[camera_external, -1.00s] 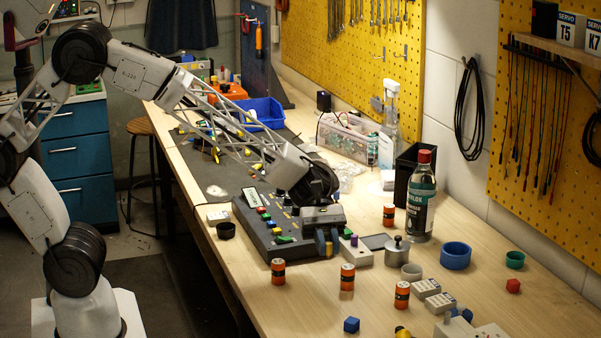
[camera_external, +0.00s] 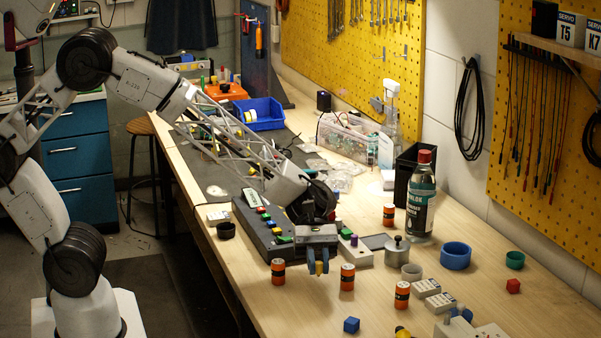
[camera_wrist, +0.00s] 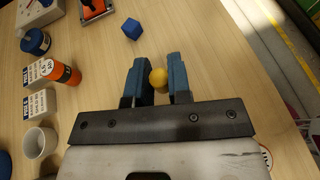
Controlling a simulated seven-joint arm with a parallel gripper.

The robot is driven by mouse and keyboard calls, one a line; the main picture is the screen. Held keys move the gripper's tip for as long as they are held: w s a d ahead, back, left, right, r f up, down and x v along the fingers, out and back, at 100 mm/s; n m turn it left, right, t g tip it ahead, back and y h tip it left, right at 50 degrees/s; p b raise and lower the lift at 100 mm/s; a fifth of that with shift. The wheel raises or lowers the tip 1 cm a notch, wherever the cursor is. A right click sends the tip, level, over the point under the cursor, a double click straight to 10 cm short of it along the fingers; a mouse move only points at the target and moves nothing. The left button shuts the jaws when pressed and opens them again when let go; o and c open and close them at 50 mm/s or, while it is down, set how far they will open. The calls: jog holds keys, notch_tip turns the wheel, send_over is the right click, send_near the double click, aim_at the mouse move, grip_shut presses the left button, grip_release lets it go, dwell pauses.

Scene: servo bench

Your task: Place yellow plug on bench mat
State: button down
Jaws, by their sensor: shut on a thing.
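My gripper (camera_external: 318,268) is shut on the yellow plug (camera_external: 319,266), over the wooden bench just in front of the dark control box. In the wrist view the yellow plug (camera_wrist: 158,77) shows as a round yellow end between the two blue-grey fingers of my gripper (camera_wrist: 156,80). The rest of the plug is hidden by the fingers. The dark grey bench mat (camera_external: 224,174) lies farther back on the bench, beyond the control box, with small parts on it. My arm covers part of the mat.
The control box (camera_external: 262,228) with coloured buttons stands between my gripper and the mat. Orange cells (camera_external: 278,271) stand nearby, and a tall bottle (camera_external: 421,195) is at right. A blue cube (camera_external: 351,325) lies in front. A blue bin (camera_external: 264,113) sits at the back.

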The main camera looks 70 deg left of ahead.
aim_at(318, 299)
jog(key=shift+f, duration=0.8)
jog(key=shift+f, duration=2.1)
jog(key=c, duration=1.1)
grip_release()
jog(key=shift+f, duration=0.1)
jog(key=shift+o, duration=0.2)
jog(key=shift+v, duration=6.1)
jog(key=shift+r, duration=0.2)
